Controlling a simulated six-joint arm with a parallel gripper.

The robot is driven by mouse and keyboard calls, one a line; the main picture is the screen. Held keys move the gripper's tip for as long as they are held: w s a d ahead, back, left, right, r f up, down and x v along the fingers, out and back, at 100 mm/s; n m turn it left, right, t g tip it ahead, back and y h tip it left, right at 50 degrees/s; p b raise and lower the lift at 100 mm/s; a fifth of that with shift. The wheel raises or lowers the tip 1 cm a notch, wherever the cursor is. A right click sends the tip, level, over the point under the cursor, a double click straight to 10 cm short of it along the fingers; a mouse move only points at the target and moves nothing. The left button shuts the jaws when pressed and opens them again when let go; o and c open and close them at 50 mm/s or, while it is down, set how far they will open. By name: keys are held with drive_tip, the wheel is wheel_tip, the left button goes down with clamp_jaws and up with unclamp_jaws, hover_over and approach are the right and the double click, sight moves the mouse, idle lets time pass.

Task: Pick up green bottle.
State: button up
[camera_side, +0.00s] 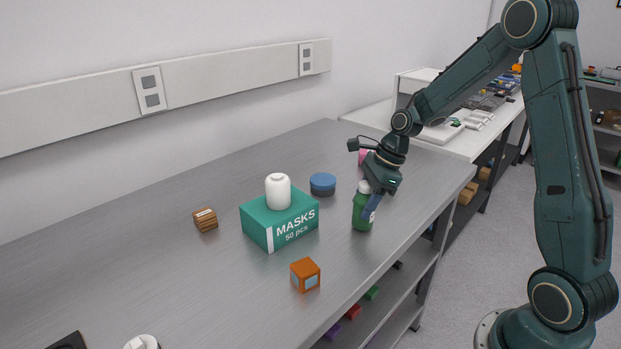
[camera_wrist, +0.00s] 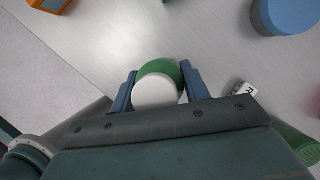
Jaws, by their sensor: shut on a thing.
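The green bottle (camera_side: 361,213) with a white cap stands upright on the grey table, near its right edge in the side view. My gripper (camera_side: 370,197) comes down over it from above and is shut on it. In the wrist view the bottle's white cap (camera_wrist: 155,91) and green shoulder show between the two blue fingers of my gripper (camera_wrist: 158,88), one finger on each side. The bottle's base appears to be at table height; I cannot tell whether it touches the table.
A teal masks box (camera_side: 262,229) with a white bottle (camera_side: 278,191) on top stands left of the gripper. A blue round container (camera_side: 322,184), an orange cube (camera_side: 305,274) and a small wooden box (camera_side: 205,220) are nearby. A pink thing (camera_side: 364,157) is partly hidden behind my gripper.

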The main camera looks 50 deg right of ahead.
wheel_tip(320, 180, up, 19)
drive_tip(key=shift+r, duration=0.15)
idle(0.5)
idle(0.5)
